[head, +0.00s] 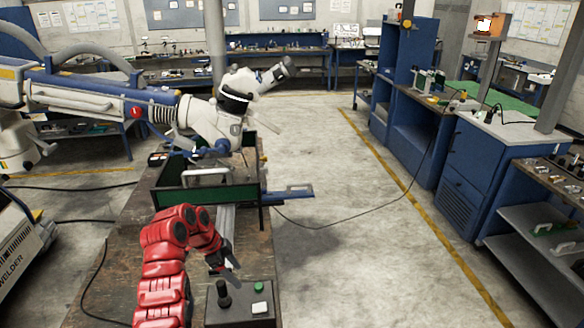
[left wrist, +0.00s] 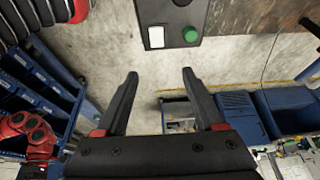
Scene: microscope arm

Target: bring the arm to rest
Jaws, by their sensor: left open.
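A large white and blue jointed arm (head: 236,95) reaches in from the left and its head hangs over a green-walled tray (head: 178,197) on the bench. A dark control box (head: 240,316) sits at the bench's near end, with a black joystick (head: 223,294), a green button (head: 259,286) and a white button (head: 259,308). My left gripper (head: 230,268) is just above and behind the box, apart from the buttons. In the left wrist view, the open, empty jaws (left wrist: 160,74) point toward the white button (left wrist: 156,37) and green button (left wrist: 190,35). My right gripper is out of view.
The brown bench (head: 125,265) has bare room left of my red arm. A blue-handled piece (head: 288,194) sticks out past its right edge. Open concrete floor (head: 350,240) lies to the right, crossed by a cable. Blue cabinets (head: 470,170) stand farther right.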

